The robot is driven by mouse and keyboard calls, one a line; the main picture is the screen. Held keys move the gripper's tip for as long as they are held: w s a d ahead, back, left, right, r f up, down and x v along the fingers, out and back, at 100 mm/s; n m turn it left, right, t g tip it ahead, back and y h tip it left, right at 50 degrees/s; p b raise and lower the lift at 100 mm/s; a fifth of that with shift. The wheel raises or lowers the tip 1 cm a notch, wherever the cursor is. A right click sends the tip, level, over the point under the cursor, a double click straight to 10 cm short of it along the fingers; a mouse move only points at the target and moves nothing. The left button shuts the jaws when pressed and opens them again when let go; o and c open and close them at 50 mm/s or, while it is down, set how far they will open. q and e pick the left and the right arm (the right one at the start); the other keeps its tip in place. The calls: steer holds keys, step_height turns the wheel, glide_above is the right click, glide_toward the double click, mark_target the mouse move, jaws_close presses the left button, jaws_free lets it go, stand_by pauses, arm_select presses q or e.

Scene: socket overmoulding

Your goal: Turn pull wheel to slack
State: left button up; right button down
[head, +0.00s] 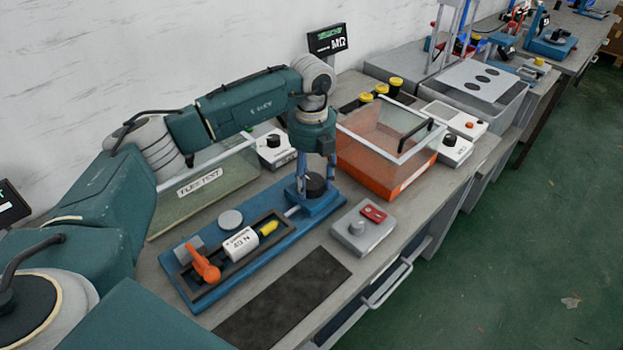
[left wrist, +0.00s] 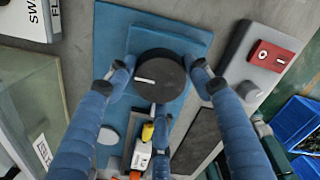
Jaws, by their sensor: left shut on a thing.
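The pull wheel (head: 316,188) is a dark round disc on the right end of a blue test rig base (head: 196,302). In the left wrist view the wheel (left wrist: 165,75) shows a short white mark on its top. My left gripper (head: 316,178) points down over it, with one finger on each side; it also shows in the left wrist view (left wrist: 158,70). It is shut on the wheel. A white force gauge (head: 240,244) reading about 49 N, a yellow tip (head: 268,228) and an orange lever (head: 205,264) lie along the rig. My right gripper is not in view.
A grey box with a red switch panel (head: 374,213) stands right of the rig. An orange clear-lidded box (head: 372,168) is behind it. A flex test case (head: 205,190) stands behind the rig. A dark mat (head: 285,300) lies bare in front.

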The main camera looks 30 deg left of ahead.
mark_target(312, 181)
arm_select(q)
steer(key=o, duration=1.2)
steer(key=shift+c, duration=0.2)
step_height(312, 181, up, 12)
